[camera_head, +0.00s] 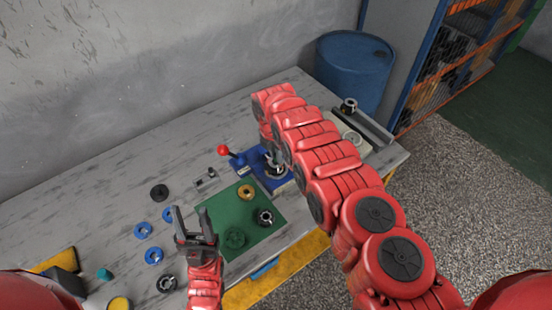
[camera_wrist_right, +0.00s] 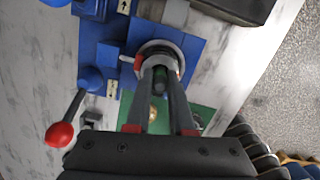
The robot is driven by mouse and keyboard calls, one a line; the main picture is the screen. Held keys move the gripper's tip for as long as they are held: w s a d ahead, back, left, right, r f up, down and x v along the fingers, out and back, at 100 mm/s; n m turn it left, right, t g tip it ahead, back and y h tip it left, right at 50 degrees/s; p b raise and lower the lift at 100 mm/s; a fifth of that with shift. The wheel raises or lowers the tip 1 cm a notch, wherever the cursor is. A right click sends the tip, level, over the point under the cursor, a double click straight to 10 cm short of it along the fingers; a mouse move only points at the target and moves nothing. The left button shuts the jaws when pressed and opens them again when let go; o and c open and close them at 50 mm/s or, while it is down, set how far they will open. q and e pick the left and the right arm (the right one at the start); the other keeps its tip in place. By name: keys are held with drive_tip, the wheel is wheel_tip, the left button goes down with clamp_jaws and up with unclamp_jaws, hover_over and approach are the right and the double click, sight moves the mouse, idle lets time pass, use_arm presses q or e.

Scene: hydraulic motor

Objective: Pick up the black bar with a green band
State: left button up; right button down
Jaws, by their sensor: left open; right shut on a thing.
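In the right wrist view, a dark bar with a greenish band (camera_wrist_right: 159,77) shows between the fingertips of my right gripper (camera_wrist_right: 160,74). The gripper is shut on it. The bar is seen end-on at a light metal ring on the blue fixture (camera_wrist_right: 90,50); I cannot tell whether it is still inside the ring. In the head view, my right arm reaches over the blue fixture (camera_head: 283,187) and mostly hides its gripper and the bar. My left gripper (camera_head: 193,213) is open and empty, above the table beside the green mat.
The green mat (camera_head: 215,212) bears a brass ring (camera_head: 246,192) and dark round parts. Several blue rings (camera_head: 143,230) lie left of it. A lever with a red knob (camera_head: 223,150) sticks out of the fixture. A blue barrel (camera_head: 352,70) stands behind the table.

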drive_tip(key=shift+r, duration=0.1)
wheel_tip(320, 180, up, 8)
drive_tip(key=b, duration=0.3)
drive_tip(key=shift+w, duration=0.1)
drive_tip(key=shift+r, duration=0.9)
drive_tip(key=shift+r, duration=0.1)
wheel_tip(320, 180, up, 3)
drive_tip(key=p, duration=0.2)
drive_tip(key=shift+r+p, duration=0.1)
drive_tip(key=shift+p, duration=0.3)
